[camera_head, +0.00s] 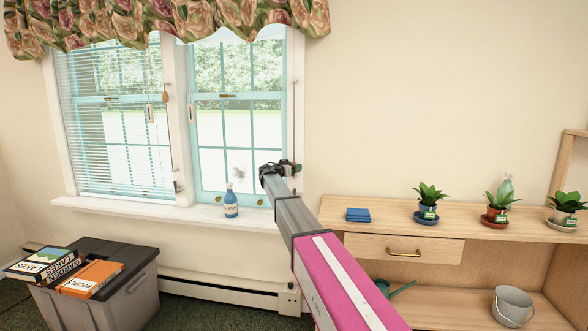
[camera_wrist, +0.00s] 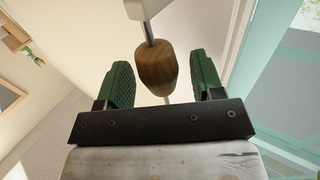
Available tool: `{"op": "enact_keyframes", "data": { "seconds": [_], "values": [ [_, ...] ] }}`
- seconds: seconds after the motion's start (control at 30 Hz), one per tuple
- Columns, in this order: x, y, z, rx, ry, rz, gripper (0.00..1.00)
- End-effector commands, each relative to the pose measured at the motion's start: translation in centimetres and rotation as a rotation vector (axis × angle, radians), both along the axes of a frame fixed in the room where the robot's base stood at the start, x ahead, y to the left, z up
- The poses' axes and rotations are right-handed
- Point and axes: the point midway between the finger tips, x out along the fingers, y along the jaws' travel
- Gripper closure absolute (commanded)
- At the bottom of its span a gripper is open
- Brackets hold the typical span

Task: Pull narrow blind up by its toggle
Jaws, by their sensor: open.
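A wooden toggle (camera_wrist: 155,68) hangs on a thin rod or cord in the wrist view, with a white piece (camera_wrist: 148,8) just above it. My gripper (camera_wrist: 160,64) is open, with one green finger on each side of the toggle and a visible gap to each. In the head view my gripper (camera_head: 281,168) is at the right edge of the right window, where a thin cord (camera_head: 295,110) runs down to it; the toggle is hidden there. A white band (camera_head: 271,33) shows under the valance over the right window. I cannot tell if it is the narrow blind.
A lowered slatted blind (camera_head: 112,130) covers the left window, with its own wooden toggle (camera_head: 165,97). A blue bottle (camera_head: 231,204) stands on the sill (camera_head: 150,211). A wooden shelf unit (camera_head: 375,203) with potted plants is at right; a grey bin (camera_head: 135,290) with books is at left.

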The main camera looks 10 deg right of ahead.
Motion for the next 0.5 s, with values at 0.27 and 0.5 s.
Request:
{"op": "enact_keyframes", "data": {
  "seconds": [0.27, 0.5],
  "values": [
    [-2.6, 3.1, 0.0, 0.0, 0.0, 0.002, 0.39],
    [-5.4, 6.5, -0.1, 0.001, 0.001, 0.001, 0.39]
  ]
}}
